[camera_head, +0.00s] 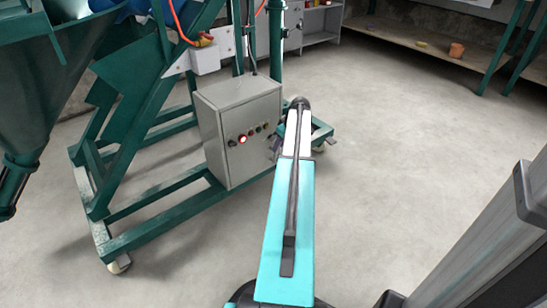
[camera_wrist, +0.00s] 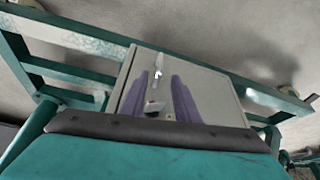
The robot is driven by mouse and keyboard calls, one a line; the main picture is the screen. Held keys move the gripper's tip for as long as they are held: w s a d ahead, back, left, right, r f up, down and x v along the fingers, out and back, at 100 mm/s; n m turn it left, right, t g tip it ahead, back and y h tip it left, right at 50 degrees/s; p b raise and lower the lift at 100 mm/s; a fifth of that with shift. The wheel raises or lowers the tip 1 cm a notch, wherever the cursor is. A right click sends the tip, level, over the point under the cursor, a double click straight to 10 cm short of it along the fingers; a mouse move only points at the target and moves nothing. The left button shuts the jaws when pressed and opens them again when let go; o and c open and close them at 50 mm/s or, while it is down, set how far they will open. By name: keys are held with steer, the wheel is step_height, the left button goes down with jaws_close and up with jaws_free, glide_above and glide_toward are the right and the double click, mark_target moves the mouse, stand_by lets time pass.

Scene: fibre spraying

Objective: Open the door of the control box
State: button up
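The control box (camera_head: 238,120) is a grey metal cabinet with a row of buttons, one lit red, on its front. It appears shut in the head view. In the wrist view its grey face (camera_wrist: 218,92) lies beyond my gripper (camera_wrist: 159,76). My gripper's two purple fingers are apart, with a pale, narrow handle-like part (camera_wrist: 158,66) showing between and beyond their tips. A small dark-and-pale piece (camera_wrist: 154,107) shows lower between the fingers; I cannot tell what it is. I see no contact with the box. In the head view my arm mostly hides the gripper, right of the box.
A green wheeled frame (camera_head: 150,236) carries the box and extends left, with a green hopper (camera_head: 40,90) at far left. A small box with a red-yellow button (camera_head: 205,56) stands above. Shelves (camera_head: 420,42) line the back. Concrete floor on the right is clear.

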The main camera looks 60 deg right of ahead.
steer(key=b+x, duration=0.2)
steer(key=x, duration=0.5)
steer(key=shift+f, duration=0.2)
